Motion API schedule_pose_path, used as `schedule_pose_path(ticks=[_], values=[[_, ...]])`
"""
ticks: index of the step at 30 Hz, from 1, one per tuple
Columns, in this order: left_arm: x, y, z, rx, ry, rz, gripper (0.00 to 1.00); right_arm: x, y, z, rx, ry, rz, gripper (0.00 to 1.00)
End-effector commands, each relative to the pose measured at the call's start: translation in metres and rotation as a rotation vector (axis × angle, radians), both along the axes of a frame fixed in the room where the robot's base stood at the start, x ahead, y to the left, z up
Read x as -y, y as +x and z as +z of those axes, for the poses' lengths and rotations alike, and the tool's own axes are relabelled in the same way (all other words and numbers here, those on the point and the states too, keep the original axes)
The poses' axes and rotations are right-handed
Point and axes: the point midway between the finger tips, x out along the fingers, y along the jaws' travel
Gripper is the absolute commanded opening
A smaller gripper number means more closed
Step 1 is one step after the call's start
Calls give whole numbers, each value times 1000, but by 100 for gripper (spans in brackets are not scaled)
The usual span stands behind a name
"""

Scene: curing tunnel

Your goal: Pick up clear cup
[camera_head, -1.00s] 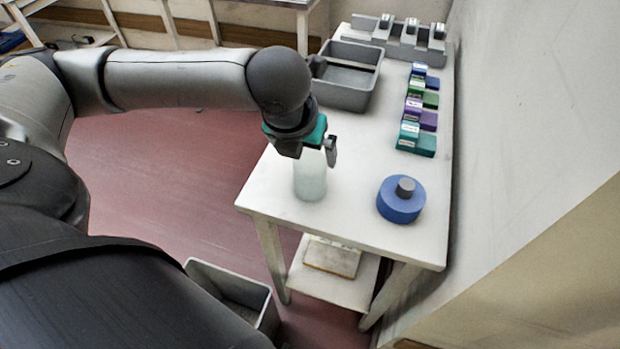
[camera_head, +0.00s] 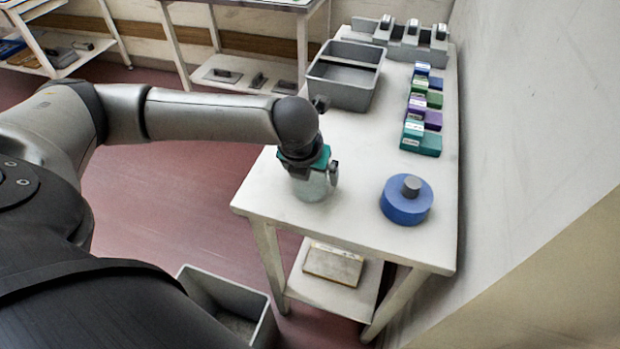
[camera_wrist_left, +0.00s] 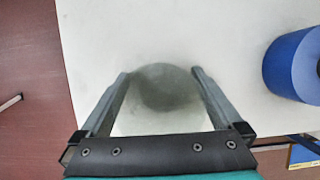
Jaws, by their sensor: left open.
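The clear cup (camera_head: 313,189) stands upright on the white table (camera_head: 275,208) near its left edge. In the left wrist view the cup (camera_wrist_left: 164,90) shows from above, between the fingers. My left gripper (camera_head: 314,180) has come down over the cup from above and hides its upper part in the head view. In the left wrist view my left gripper (camera_wrist_left: 160,78) is open, with one finger on each side of the cup. I cannot tell whether either finger touches it. My right gripper is not in view.
A blue round object with a grey knob (camera_head: 406,203) stands to the right of the cup. A grey tray (camera_head: 343,94) lies behind. Several coloured boxes (camera_head: 424,120) line the right side near the wall. A grey bin (camera_head: 262,318) is on the floor.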

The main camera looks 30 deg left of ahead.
Motion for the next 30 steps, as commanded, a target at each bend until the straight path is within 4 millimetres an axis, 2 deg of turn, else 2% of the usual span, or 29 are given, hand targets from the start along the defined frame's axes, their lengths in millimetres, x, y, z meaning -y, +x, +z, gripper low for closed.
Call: schedule_pose_path(ticks=[5, 23, 30], values=[[0, 0, 1, 0, 0, 0, 98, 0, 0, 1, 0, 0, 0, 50], [0, 0, 1, 0, 0, 0, 30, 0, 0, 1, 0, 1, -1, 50], [0, 0, 2, 1, 0, 0, 30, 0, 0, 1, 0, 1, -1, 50]])
